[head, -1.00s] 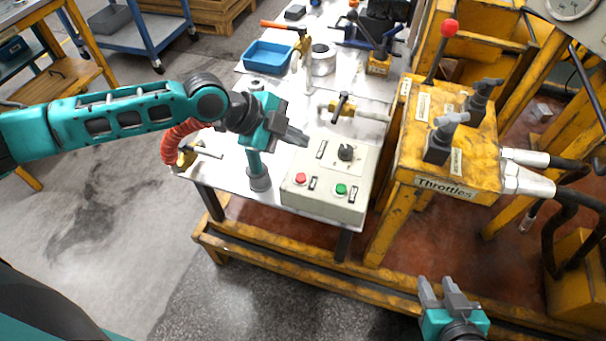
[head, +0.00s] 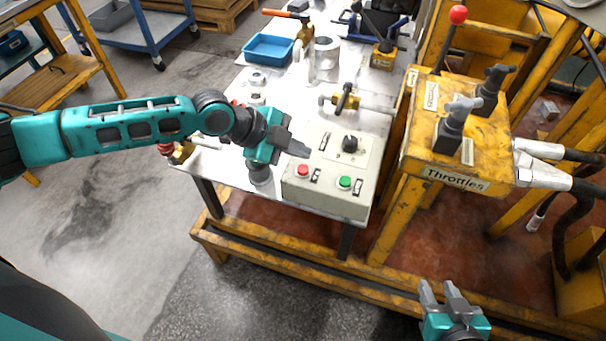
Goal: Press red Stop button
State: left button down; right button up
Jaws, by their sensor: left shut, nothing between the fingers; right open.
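The red Stop button (head: 303,170) sits at the front left of the top of a pale control box (head: 329,200). A green button (head: 345,182) and a black knob (head: 350,144) are on the same box. My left gripper (head: 304,151) is shut and empty. In the picture its tip shows just above the red button, near the box's left edge; I cannot tell its height over the box. The red button is in plain sight. My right gripper (head: 440,290) is open and empty at the bottom right, away from the box.
The box stands on the front of a metal table (head: 230,185). Behind it are a brass valve (head: 347,100), a blue tray (head: 269,48) and a grey cylinder (head: 326,60). The yellow Throttles stand (head: 455,180) with levers rises close on the right.

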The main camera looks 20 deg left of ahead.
aim_at(299, 170)
pick_arm(q)
jog(key=shift+f+b, duration=0.45)
jog(key=shift+f, duration=0.65)
pick_arm(e)
jog(key=shift+f, duration=0.9)
pick_arm(q)
jog(key=shift+f+b, duration=0.3)
jog(key=shift+f, duration=0.1)
pick_arm(e)
jog(key=shift+f, duration=0.25)
pick_arm(q)
jog(key=shift+f+b, duration=0.3)
jog(key=shift+f, duration=0.1)
pick_arm(e)
jog(key=shift+f, duration=0.3)
pick_arm(q)
jog(key=shift+r, duration=0.15)
pick_arm(e)
jog(key=shift+r, duration=0.15)
pick_arm(q)
jog(key=shift+r+p, duration=0.65)
pick_arm(e)
jog(key=shift+r, duration=0.55)
pick_arm(q)
notch_tip(299, 170, up, 5)
jog(key=p, duration=0.4)
jog(key=shift+r, duration=0.1)
pick_arm(e)
notch_tip(299, 170, up, 4)
jog(key=shift+r, duration=0.1)
